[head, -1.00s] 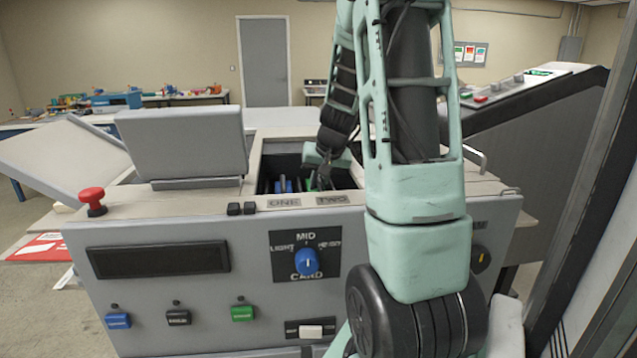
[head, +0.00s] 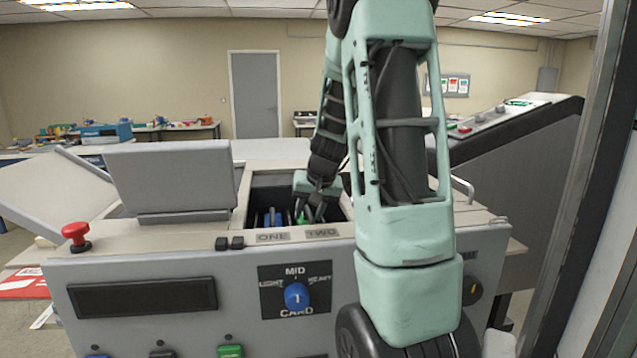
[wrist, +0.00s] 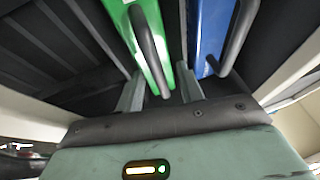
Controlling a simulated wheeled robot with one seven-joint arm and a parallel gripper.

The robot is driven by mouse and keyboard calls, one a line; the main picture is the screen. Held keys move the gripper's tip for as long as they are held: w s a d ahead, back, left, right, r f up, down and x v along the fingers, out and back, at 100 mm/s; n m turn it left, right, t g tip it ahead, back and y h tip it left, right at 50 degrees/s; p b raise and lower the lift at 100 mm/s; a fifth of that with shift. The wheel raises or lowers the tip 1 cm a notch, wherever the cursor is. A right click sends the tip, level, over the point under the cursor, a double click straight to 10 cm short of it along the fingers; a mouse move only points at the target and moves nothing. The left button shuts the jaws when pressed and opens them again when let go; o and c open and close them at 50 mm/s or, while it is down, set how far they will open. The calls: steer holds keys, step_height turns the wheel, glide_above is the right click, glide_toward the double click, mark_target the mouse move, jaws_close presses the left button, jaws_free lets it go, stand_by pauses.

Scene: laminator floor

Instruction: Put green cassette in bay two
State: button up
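The green cassette (wrist: 150,45) has a black bar handle and stands in the open well of the machine. Only a sliver of the green cassette (head: 300,218) shows in the head view, beside my gripper. My gripper (head: 314,208) reaches down into the well behind the TWO label (head: 322,232). In the wrist view my gripper (wrist: 160,92) is open, its fingers apart on either side of the green cassette's handle end. I cannot tell whether they touch it. The slot under the green cassette is hidden.
A blue cassette (wrist: 210,40) stands beside the green one; the head view shows the blue cassette (head: 272,218) behind the ONE label (head: 273,237). The raised grey lid (head: 170,178) is left of the well. A red button (head: 76,232) stands at the machine's left edge.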

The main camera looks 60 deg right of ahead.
steer(key=v, duration=1.5)
steer(key=shift+s+r, duration=0.2)
steer(key=shift+r, duration=0.1)
steer(key=shift+a, duration=0.1)
